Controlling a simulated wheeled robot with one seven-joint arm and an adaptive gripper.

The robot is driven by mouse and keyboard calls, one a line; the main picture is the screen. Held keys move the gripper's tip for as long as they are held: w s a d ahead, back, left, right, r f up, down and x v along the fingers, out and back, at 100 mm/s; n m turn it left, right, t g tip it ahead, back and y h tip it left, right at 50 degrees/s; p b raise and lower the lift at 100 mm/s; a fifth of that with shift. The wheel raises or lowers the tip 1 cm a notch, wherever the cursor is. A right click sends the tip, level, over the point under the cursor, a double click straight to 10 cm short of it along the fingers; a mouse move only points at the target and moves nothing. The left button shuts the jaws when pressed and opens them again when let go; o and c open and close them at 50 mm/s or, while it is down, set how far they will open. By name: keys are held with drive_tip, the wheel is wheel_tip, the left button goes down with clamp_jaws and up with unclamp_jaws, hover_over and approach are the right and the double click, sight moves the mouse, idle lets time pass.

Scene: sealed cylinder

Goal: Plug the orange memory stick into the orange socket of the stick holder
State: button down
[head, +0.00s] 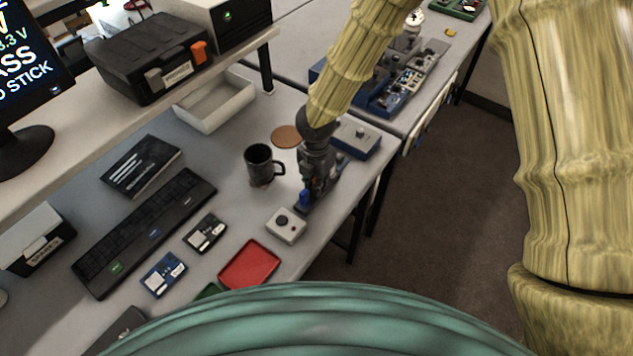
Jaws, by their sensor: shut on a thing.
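My gripper (316,178) is dark and points down over the right part of the near bench. It is shut, and a tiny orange patch at its fingertips looks like the orange memory stick (313,184). The stick is mostly hidden by the fingers. The stick holder (303,208) is a long, dark, narrow block directly under and around the fingertips, with a blue piece standing at its near left end. The orange socket cannot be made out behind my gripper. I cannot tell whether the stick touches the holder.
A black mug (259,166) and a brown coaster (286,136) are left of my gripper. A grey button box (286,225) and a red tray (249,264) lie nearer. A grey-blue box (357,138) stands close behind on the right. The bench edge is near on the right.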

drive_tip(key=c, duration=1.4)
unclamp_jaws()
wheel_tip(320, 180, up, 12)
drive_tip(key=shift+f, duration=0.1)
drive_tip(key=shift+d, duration=0.1)
